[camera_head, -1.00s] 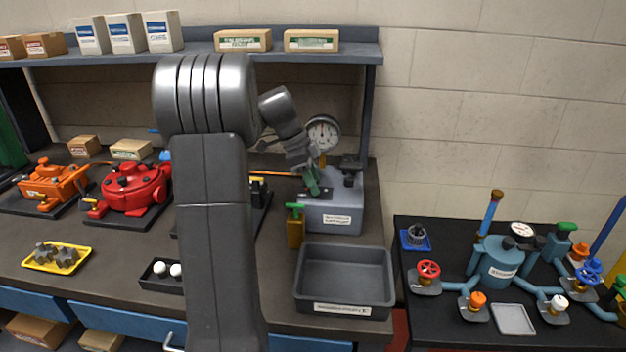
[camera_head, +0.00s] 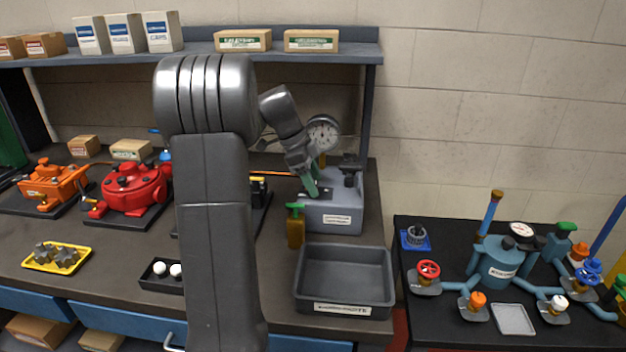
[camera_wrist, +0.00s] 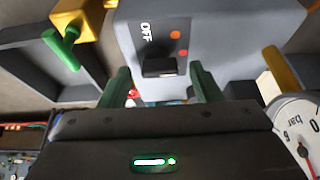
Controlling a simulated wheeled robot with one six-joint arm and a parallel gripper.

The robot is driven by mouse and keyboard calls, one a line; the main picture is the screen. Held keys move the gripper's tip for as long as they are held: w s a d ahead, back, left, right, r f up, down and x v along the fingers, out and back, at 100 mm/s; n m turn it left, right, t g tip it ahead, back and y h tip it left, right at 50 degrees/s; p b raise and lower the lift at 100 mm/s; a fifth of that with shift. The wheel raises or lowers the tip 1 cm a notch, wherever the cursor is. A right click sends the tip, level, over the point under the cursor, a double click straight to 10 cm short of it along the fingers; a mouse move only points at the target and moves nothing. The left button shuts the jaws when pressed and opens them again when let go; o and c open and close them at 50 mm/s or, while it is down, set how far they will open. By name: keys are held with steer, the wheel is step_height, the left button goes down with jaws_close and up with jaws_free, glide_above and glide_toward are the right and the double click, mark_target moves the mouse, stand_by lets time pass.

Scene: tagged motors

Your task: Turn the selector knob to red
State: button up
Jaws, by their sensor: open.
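The selector knob (camera_wrist: 159,67) is a small black block on the top of a grey box (camera_wrist: 215,30). In the head view, my gripper (camera_head: 312,188) is over the top of the grey box (camera_head: 335,215), and the knob is hard to make out there.
A pressure gauge (camera_head: 323,132) stands behind the box, close to my wrist. A green-topped yellow bottle (camera_head: 296,228) stands at the box's front left. An empty grey bin (camera_head: 345,252) is in front. A red pump (camera_head: 132,187) stands to the left.

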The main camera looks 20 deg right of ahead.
steer(key=v, duration=1.3)
steer(key=shift+r, duration=0.35)
steer(key=shift+a, duration=0.15)
steer(key=x, duration=1.4)
steer(key=shift+w, duration=0.1)
steer(key=shift+r, duration=0.1)
